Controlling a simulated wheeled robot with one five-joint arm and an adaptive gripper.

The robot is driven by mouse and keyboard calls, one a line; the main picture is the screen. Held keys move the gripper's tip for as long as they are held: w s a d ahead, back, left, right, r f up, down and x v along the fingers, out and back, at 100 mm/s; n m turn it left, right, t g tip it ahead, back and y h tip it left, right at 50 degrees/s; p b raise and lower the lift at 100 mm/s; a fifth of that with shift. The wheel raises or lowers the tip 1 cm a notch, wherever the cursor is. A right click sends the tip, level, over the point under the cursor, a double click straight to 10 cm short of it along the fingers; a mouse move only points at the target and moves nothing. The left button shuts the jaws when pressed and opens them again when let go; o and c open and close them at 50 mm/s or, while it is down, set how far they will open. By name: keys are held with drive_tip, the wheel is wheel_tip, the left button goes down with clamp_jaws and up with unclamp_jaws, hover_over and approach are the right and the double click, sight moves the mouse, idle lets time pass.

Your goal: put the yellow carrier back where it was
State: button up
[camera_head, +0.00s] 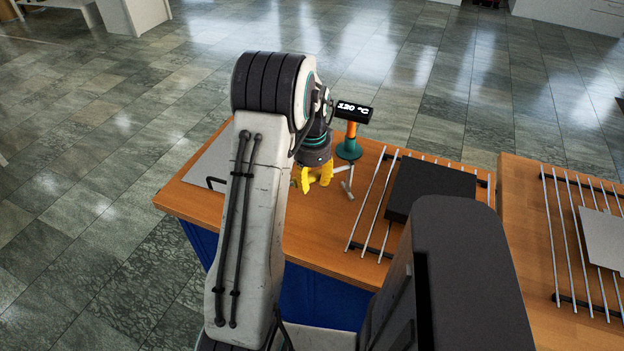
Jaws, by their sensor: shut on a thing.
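My gripper (317,180) hangs at the end of my arm, low over the wooden table. Yellow shapes show below the dark wrist, and they look like its fingers. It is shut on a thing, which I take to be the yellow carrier. I cannot clearly tell the carrier from the yellow fingers at this size. My own arm hides part of the table to the left of the gripper. A thin grey metal bracket (346,184) stands just right of the gripper. I cannot tell whether they touch.
Behind the gripper, a green and orange post (350,143) carries a black display (354,112) reading 120 °C. A grey plate (205,168) lies at the left. A black slab (430,188) lies on a rod rack (365,205) at the right. A second wooden table (525,210) stands beyond.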

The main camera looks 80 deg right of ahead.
drive_tip(key=shift+f, duration=0.1)
idle(0.3)
drive_tip(key=o, duration=1.2)
drive_tip(key=shift+f, duration=0.1)
